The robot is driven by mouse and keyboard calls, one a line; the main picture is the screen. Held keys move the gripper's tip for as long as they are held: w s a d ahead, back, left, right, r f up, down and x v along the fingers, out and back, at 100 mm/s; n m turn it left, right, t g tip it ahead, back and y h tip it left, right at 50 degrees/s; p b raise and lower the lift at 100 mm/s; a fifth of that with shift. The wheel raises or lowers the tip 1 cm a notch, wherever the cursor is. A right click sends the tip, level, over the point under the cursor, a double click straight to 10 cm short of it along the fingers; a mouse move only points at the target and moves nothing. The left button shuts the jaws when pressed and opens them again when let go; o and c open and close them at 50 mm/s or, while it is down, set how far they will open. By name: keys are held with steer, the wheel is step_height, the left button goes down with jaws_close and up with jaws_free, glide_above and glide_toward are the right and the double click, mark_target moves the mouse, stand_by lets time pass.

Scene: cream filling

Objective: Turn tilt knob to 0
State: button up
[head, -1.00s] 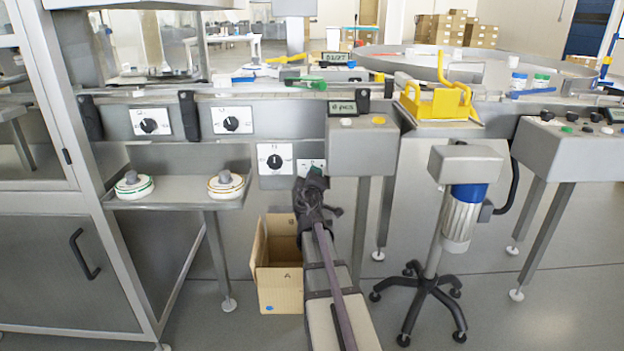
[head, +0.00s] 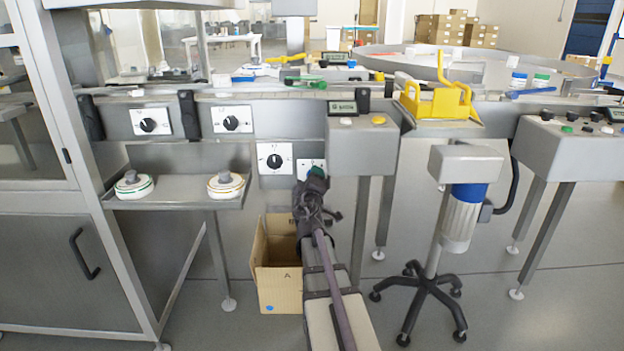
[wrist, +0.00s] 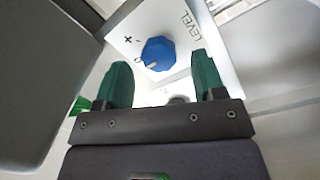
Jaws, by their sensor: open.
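In the wrist view a blue faceted knob (wrist: 158,54) with a pale pointer mark sits on a white plate marked LEVEL, with + and 0 signs. My gripper (wrist: 161,62) has its two green fingers apart, one on each side of the knob, with a gap around it. A small grey round part (wrist: 178,99) shows lower down between the fingers, partly hidden. No label reading tilt is legible. In the head view my gripper (head: 316,173) is in front of a small white plate (head: 305,165) and hides most of it.
Black dial knobs on white plates are at the left (head: 148,124), the middle (head: 231,123) and just left of my gripper (head: 274,161). A grey control box (head: 362,150) stands close on the right. An open cardboard box (head: 279,285) is below on the floor.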

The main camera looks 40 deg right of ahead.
steer(key=v, duration=0.8)
steer(key=shift+s+a, duration=0.25)
steer(key=shift+s, duration=0.1)
